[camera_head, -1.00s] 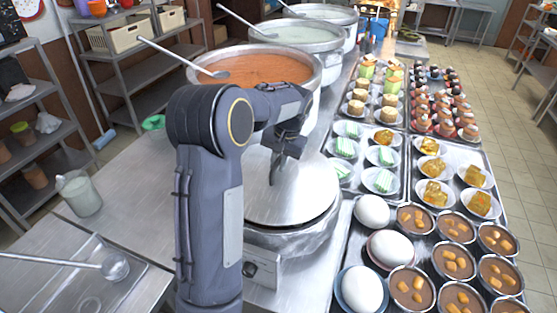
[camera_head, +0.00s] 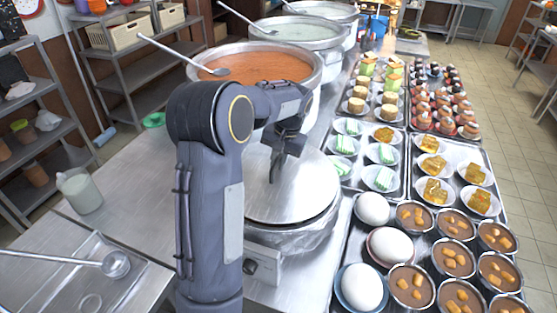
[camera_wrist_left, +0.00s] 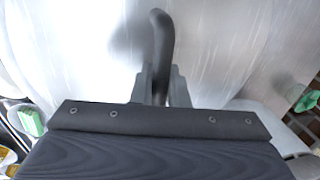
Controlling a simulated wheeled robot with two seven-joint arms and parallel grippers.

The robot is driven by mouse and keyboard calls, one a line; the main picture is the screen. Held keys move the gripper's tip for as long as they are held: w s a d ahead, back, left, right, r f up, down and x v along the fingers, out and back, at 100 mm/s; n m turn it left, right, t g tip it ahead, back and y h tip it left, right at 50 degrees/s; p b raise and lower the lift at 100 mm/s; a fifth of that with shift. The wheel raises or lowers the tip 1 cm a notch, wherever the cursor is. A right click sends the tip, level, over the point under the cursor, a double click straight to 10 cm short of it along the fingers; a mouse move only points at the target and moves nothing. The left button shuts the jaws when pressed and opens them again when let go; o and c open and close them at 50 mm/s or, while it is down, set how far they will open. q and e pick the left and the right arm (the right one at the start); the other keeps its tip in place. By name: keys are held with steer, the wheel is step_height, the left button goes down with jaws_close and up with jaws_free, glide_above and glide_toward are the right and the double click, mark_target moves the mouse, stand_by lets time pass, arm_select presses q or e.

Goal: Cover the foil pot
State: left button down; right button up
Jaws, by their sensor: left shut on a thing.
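The foil pot (camera_head: 300,240) stands on the steel counter in the middle of the head view, with crinkled foil around its side. A round metal lid (camera_head: 305,190) covers its top, nearly level. I cannot tell whether the lid rests fully on the rim or hangs just above it. My left gripper (camera_head: 275,168) is over the lid, shut on its dark curved handle. In the left wrist view the handle (camera_wrist_left: 161,45) stands between the fingers (camera_wrist_left: 160,90), above the pale lid surface (camera_wrist_left: 225,45). My arm hides the pot's left side. My right gripper is out of view.
A large pot of orange congee (camera_head: 262,68) with a ladle stands behind, with more stockpots beyond. Trays of desserts (camera_head: 460,160) and brown bowls (camera_head: 453,258) fill the right side. A ladle (camera_head: 115,264) lies on a tray at left. The left counter is mostly clear.

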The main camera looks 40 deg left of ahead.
arm_select(q)
steer(key=shift+f+b, duration=0.4)
steer(key=shift+f, duration=0.5)
stand_by(0.5)
steer(key=c, duration=1.3)
jaws_free()
steer(key=shift+c, duration=0.2)
steer(key=r, duration=0.2)
steer(key=d+r, duration=0.1)
steer(key=r, duration=0.4)
steer(key=shift+w+d+r+b, duration=0.1)
steer(key=shift+w+d+b, duration=0.1)
steer(key=shift+w+b, duration=0.1)
steer(key=shift+s+r, duration=0.1)
steer(key=shift+r, duration=0.15)
steer(key=shift+s+d, duration=0.1)
